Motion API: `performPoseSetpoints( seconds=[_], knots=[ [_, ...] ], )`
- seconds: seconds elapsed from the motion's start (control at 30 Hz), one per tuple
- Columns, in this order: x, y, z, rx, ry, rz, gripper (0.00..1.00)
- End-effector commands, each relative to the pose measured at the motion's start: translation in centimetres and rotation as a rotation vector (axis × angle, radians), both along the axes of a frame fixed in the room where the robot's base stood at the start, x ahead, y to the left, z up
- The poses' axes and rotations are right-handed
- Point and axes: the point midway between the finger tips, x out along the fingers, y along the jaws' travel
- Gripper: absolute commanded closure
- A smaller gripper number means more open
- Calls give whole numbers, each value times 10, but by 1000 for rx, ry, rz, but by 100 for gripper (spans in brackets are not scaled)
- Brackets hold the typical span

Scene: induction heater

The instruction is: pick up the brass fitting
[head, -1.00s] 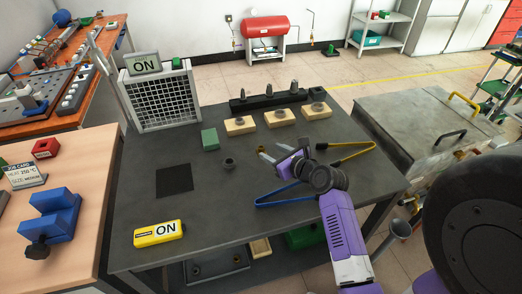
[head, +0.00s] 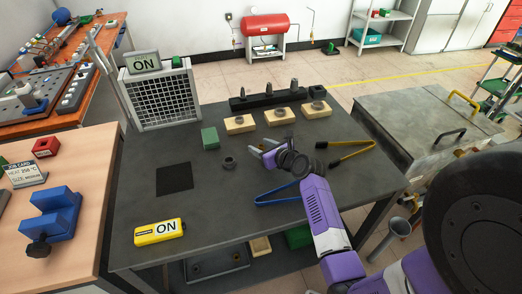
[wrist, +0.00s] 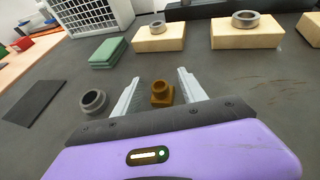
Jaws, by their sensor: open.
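The brass fitting (wrist: 162,94) is a small brown-gold piece with a round, hollow top on a squarish base. It stands upright on the dark table (wrist: 225,80) in the wrist view. My gripper (wrist: 158,80) is open, with one pale finger on each side of the fitting. Gaps show between the fitting and both fingers, and nothing is held. In the head view my gripper (head: 261,154) is low over the middle of the table. I cannot make out the fitting clearly there.
A dark grey ring (wrist: 94,101) stands just left of my left finger. A dark square pad (head: 174,177) is at left.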

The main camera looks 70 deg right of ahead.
Motion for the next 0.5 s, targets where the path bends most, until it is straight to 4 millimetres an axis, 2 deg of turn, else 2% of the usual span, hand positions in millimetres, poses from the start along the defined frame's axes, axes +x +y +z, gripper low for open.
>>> performPoseSetpoints(
  seconds=[0.07,0.3,0.33,0.5],
  knots=[
    [0,0,0,0,0,0,51],
    [0,0,0,0,0,0,96],
    [0,0,0,0,0,0,100],
    [0,0,0,1,1,0,100]
  ],
)
